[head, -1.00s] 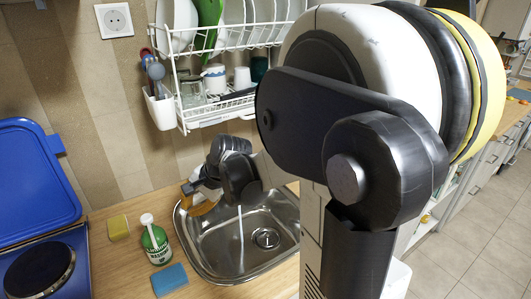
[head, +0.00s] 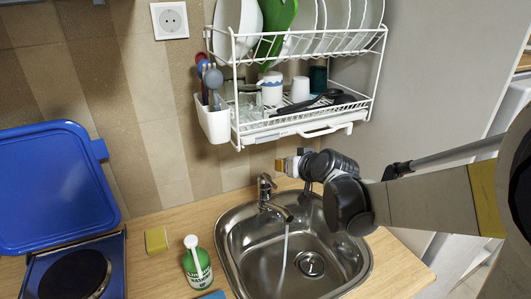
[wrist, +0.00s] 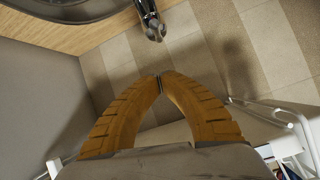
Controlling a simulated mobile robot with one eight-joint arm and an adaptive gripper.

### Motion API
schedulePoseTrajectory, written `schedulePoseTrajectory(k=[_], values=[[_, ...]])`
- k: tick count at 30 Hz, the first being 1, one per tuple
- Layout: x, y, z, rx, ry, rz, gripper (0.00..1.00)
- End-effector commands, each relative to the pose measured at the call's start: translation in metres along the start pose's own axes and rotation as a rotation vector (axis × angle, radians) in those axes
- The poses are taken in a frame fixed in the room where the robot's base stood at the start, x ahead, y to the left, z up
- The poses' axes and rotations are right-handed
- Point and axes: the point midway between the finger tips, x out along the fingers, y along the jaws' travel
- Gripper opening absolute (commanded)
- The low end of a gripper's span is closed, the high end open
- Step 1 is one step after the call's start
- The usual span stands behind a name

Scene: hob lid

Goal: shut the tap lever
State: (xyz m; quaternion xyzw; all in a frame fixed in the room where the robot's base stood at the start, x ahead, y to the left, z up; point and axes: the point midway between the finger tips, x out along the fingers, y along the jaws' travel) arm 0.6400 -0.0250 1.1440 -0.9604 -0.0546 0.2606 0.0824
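The metal tap (head: 264,192) stands at the back edge of the sink, with its lever (head: 265,179) on top. A thin stream of water (head: 284,248) runs from its spout into the basin. In the wrist view the tap (wrist: 148,14) shows at the top edge, ahead of the fingertips and apart from them. My gripper (head: 281,165) is behind and slightly right of the tap in the head view. In the wrist view the two yellow-brown fingers of my gripper (wrist: 159,82) meet at their tips, with nothing between them.
A white dish rack (head: 300,125) with plates and cups hangs on the wall above my gripper. The steel sink (head: 232,262) lies below. A green bottle (head: 198,268), a yellow sponge (head: 156,240) and a hob with its blue lid raised (head: 50,190) are at left.

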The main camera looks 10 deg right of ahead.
Motion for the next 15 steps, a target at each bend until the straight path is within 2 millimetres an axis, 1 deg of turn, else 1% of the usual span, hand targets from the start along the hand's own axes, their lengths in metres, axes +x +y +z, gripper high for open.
schedulePoseTrajectory(k=[1,5,9,12,15], values=[[0.014,0.0,0.003,-0.001,0.0,-0.001,0.0],[0.04,0.0,0.003,0.0,0.0,-0.001,0.0],[0.045,0.001,0.024,0.001,-0.001,0.0,0.0],[0.048,0.0,0.033,0.0,-0.001,0.0,0.0],[0.049,0.0,0.038,0.0,-0.001,0.0,0.0]])
